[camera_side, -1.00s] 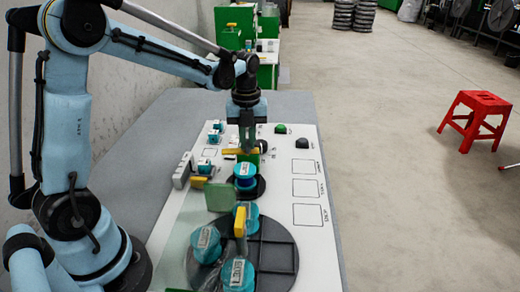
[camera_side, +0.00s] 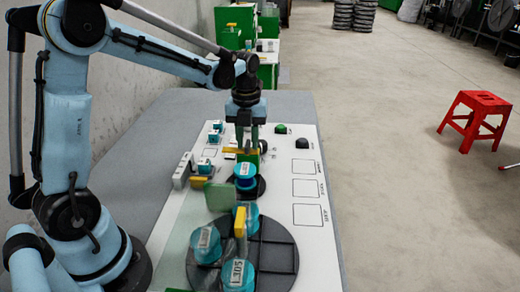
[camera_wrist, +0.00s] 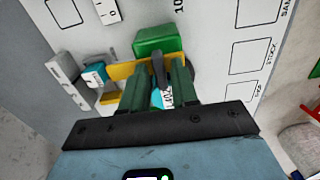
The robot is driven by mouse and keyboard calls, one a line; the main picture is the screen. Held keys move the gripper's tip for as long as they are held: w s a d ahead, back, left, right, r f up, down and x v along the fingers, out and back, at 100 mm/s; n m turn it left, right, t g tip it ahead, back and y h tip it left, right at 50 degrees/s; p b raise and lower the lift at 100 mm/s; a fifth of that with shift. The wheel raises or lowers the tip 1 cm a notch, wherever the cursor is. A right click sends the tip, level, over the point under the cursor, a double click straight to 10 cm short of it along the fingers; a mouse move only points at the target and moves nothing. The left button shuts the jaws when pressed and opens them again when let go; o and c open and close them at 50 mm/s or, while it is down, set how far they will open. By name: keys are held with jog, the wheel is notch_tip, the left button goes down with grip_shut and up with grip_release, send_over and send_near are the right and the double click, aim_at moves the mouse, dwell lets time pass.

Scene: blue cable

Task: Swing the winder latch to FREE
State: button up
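My gripper (camera_side: 247,151) points down over the white panel, just behind the blue spool on the winder (camera_side: 245,170). In the wrist view its two green fingers (camera_wrist: 160,72) are apart. A dark lever (camera_wrist: 158,66), which looks like the winder latch, shows between the fingertips; I cannot tell whether they touch it. A yellow bar (camera_wrist: 120,71) lies beside the lever, with a green block (camera_wrist: 158,40) beyond. The spool's label (camera_wrist: 167,97) shows between the fingers; the rest of the spool is mostly hidden. No FREE marking is readable.
A dark round tray (camera_side: 280,255) with several blue spools and a yellow upright sits at the front. A green plate (camera_side: 220,196) stands between tray and winder. Small blue-topped parts (camera_side: 205,163) are at left. Printed squares (camera_side: 306,188) at right are clear.

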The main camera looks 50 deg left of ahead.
jog(key=shift+o, duration=0.6)
notch_tip(320, 180, up, 12)
dwell(0.4)
jog(key=s+d+f+n+t, duration=0.3)
jog(key=s+d+n, duration=0.1)
jog(key=n, duration=0.9)
jog(key=s+d+f+n+t, duration=0.3)
jog(key=s+n, duration=0.4)
jog(key=n, duration=0.7)
jog(key=shift+s+d+f+t, duration=0.2)
jog(key=shift+d+f+t, duration=0.15)
jog(key=shift+d+t, duration=0.35)
